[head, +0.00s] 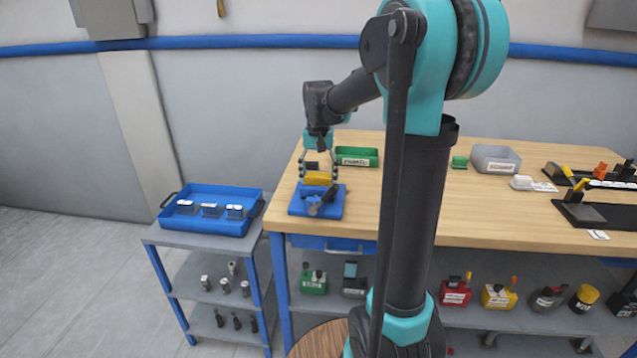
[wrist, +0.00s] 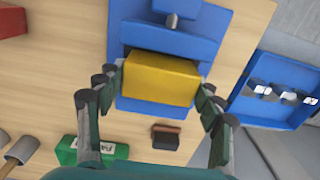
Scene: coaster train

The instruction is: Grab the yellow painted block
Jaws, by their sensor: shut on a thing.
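The yellow painted block (wrist: 160,78) lies between the two fingers of my gripper (wrist: 160,90) in the wrist view, with a fingertip against each side. My gripper is shut on it. In the head view the yellow block (head: 318,178) shows below my gripper (head: 319,172), over the back part of a blue tray or fixture (head: 298,207) at the left end of the wooden table. The same blue fixture (wrist: 205,48) lies behind the block in the wrist view. I cannot tell whether the block touches it.
A green bin (head: 358,156) stands right of my gripper, and a grey bin (head: 495,158) farther right. A blue tray with several small parts (head: 210,208) sits on the lower cart at left. A small dark brown block (wrist: 166,136) lies near the gripper.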

